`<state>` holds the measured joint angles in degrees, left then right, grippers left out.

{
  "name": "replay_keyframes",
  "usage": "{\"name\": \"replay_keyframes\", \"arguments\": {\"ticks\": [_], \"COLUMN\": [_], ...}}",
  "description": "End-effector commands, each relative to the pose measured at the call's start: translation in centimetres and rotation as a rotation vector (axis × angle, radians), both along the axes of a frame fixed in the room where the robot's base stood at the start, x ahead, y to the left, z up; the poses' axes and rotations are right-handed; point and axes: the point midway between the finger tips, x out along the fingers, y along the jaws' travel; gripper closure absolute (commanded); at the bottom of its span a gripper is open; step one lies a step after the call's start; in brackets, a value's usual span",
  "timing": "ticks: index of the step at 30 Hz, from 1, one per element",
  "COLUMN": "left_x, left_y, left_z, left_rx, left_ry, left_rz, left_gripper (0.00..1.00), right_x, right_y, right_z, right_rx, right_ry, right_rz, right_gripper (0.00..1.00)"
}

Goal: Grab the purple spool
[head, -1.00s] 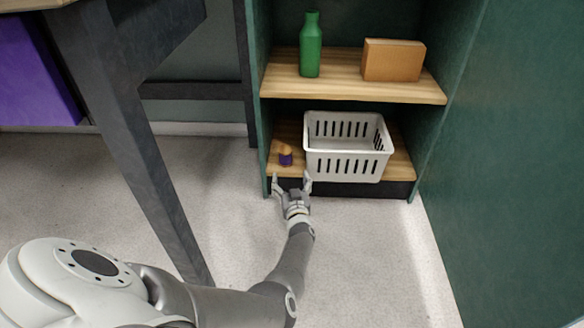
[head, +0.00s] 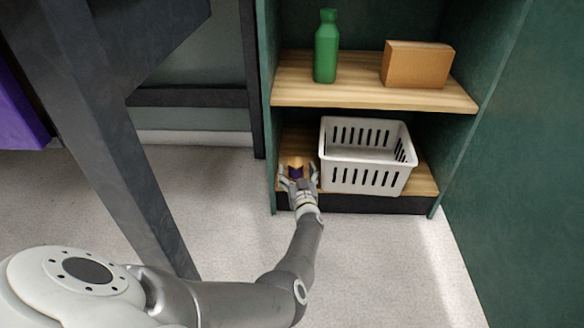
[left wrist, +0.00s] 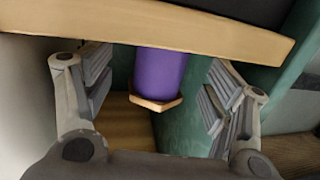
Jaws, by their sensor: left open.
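The purple spool (head: 296,173) has a wooden end and stands on the left of the lower shelf (head: 300,136), beside the white basket. In the left wrist view the spool (left wrist: 161,74) shows between the two fingers, its purple body and one wooden flange visible, with a gap on each side; the shelf's edge hides its other end. My left gripper (head: 298,178) is open at the front of the lower shelf, its fingers on either side of the spool. It also shows in the left wrist view (left wrist: 158,92). My right gripper is not in view.
A white slotted basket (head: 365,178) stands close to the right of the spool. The upper shelf (head: 370,96) above holds a green bottle (head: 326,48) and a brown box (head: 417,65). A dark table leg (head: 110,130) stands left of my arm.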

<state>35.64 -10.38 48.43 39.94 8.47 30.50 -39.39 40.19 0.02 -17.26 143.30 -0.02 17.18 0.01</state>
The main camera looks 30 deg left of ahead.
Motion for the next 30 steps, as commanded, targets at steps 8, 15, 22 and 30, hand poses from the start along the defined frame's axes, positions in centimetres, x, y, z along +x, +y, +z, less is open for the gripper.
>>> {"name": "replay_keyframes", "arguments": {"ticks": [8,15,22,30], "left_x": [0.13,0.11,0.12,0.05], "left_y": [-0.05,-0.03,-0.01,0.10], "left_z": [0.01,0.01,0.05,0.39], "left_rx": [0.001,0.001,0.001,0.001], "left_ry": [0.001,0.001,0.000,0.000], "left_rz": [0.000,0.000,0.000,0.000], "left_gripper": [0.27,0.57,0.74,0.75], "right_x": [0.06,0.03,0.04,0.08], "right_y": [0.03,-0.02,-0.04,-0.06], "right_z": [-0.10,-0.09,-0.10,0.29], "right_rx": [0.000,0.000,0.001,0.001], "right_ry": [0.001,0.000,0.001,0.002], "right_rz": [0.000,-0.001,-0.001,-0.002], "right_gripper": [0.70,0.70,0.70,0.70]}}
